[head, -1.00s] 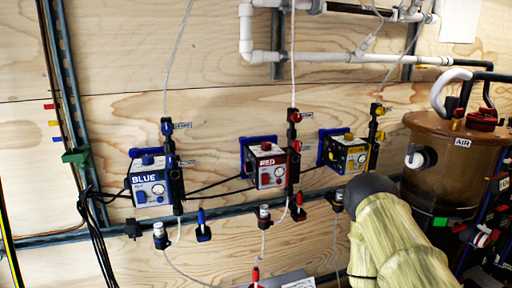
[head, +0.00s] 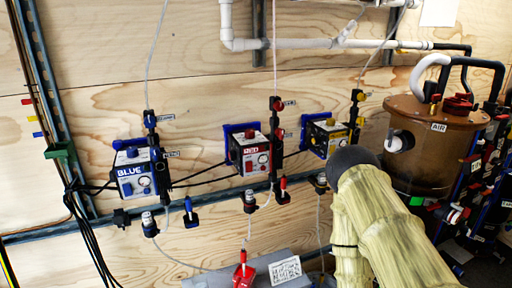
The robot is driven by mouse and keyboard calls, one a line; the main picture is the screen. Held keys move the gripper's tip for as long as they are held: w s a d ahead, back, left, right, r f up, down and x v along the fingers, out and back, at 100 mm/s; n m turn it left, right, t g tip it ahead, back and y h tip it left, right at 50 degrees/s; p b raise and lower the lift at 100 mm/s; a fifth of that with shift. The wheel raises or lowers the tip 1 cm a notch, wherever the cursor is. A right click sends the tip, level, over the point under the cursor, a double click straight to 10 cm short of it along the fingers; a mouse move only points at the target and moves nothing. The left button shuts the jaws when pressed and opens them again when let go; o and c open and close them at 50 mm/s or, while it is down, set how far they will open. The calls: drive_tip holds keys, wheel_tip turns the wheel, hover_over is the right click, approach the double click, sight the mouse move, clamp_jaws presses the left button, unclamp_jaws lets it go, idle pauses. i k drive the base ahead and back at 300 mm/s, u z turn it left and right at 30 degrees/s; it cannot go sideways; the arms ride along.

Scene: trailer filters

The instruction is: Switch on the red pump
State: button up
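The red pump (head: 251,156) is a small box with a red label and a dark red knob on top, mounted on the plywood wall in the middle of the head view. Its round front dial faces me. The blue pump (head: 134,170) is to its left and the yellow pump (head: 325,136) to its right. My arm, in a pale yellowish cover with a dark rounded joint, rises from the lower right, below and right of the red pump. My gripper cannot be made out in this view.
A brown tank (head: 433,150) labelled AIR stands at the right, near my arm. White pipes (head: 300,44) run along the top. Tubes and black cables hang around the pumps.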

sight(249, 164)
drive_tip(key=z, duration=0.7)
drive_tip(key=i, duration=0.35)
drive_tip(key=u, duration=0.15)
